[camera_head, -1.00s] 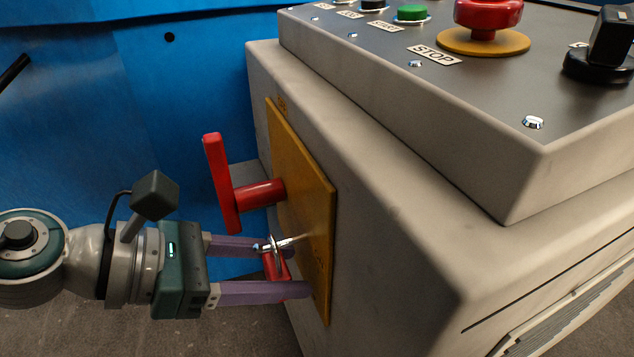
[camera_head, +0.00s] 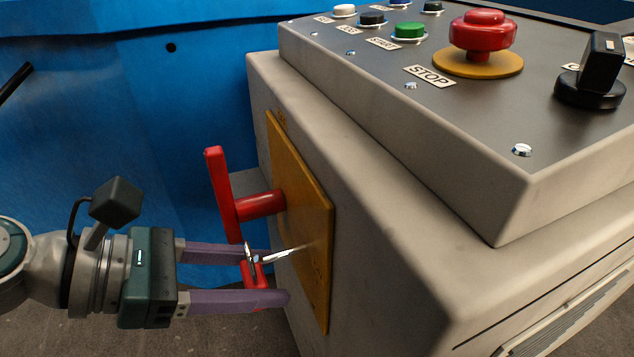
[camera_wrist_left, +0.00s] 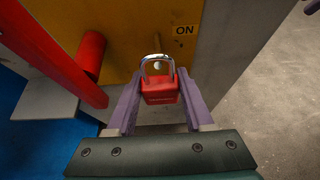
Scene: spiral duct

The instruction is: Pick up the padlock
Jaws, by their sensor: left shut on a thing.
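The padlock (camera_head: 256,274) has a red body and a silver shackle. In the left wrist view the padlock (camera_wrist_left: 161,88) sits between the two purple fingers, shackle pointing away from the palm. My left gripper (camera_head: 276,275) is shut on the padlock's body, in front of the yellow plate (camera_head: 308,225). A silver pin or hasp (camera_head: 291,250) sticks out from the plate. The shackle is close to its outer end; I cannot tell whether it still loops around it. The finger nearest the head camera hides part of the padlock. My right gripper is not in view.
A red T-shaped handle (camera_head: 222,195) stands out from the plate just above the left gripper. The grey cabinet (camera_head: 400,240) carries a panel with a red stop button (camera_head: 482,30) and a black knob (camera_head: 596,75). A blue wall (camera_head: 120,120) stands behind.

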